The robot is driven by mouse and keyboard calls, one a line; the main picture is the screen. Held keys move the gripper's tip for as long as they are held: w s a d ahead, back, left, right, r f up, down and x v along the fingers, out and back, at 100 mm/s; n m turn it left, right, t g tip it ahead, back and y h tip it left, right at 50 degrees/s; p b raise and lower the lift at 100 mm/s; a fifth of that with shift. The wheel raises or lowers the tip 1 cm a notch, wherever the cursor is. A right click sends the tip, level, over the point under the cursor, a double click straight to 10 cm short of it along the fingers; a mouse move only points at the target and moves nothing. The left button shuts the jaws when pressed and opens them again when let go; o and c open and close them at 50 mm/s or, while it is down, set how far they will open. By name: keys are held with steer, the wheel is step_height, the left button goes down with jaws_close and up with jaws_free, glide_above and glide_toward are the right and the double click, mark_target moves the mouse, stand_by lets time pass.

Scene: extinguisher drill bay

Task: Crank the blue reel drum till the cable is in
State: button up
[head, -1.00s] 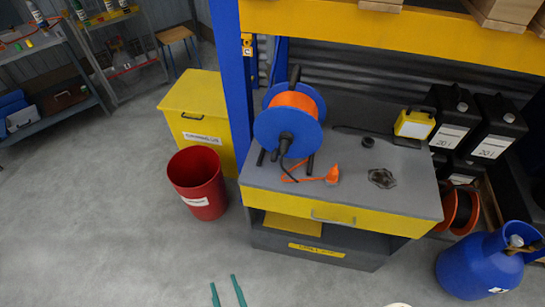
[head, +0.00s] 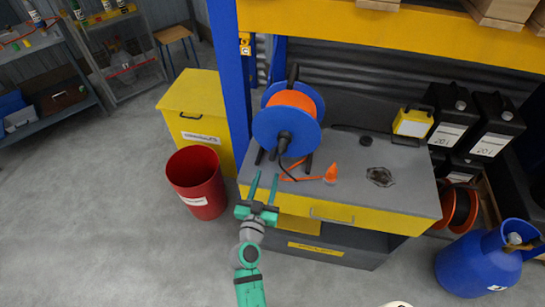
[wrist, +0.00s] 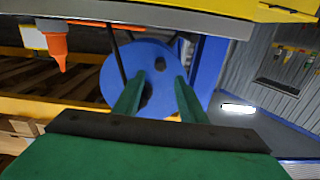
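The blue reel drum (head: 272,128), with orange cable (head: 295,101) wound between its blue discs, stands on a dark frame at the left of the grey bench. A dark hub or crank part (head: 284,143) sits on its near face. A dark knob (wrist: 160,64) shows on the disc in the wrist view. A thin dark cord and an orange strand (head: 305,179) lie on the bench by the reel. My gripper (head: 264,176) is open and empty, low in front of the bench's left front edge, pointing toward the reel. In the wrist view its fingers (wrist: 157,88) overlap the disc without visibly holding it.
An orange funnel-like piece (head: 331,173) stands right of the reel on the bench (head: 410,195). A yellow lamp (head: 411,123) is behind. A blue post (head: 229,75), red bin (head: 197,182) and yellow box (head: 190,110) stand left. A blue cylinder (head: 468,265) stands right. Floor at front left is clear.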

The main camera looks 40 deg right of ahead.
mark_target(272, 160)
steer(key=x, duration=1)
steer(key=shift+c, duration=0.4)
jaws_close()
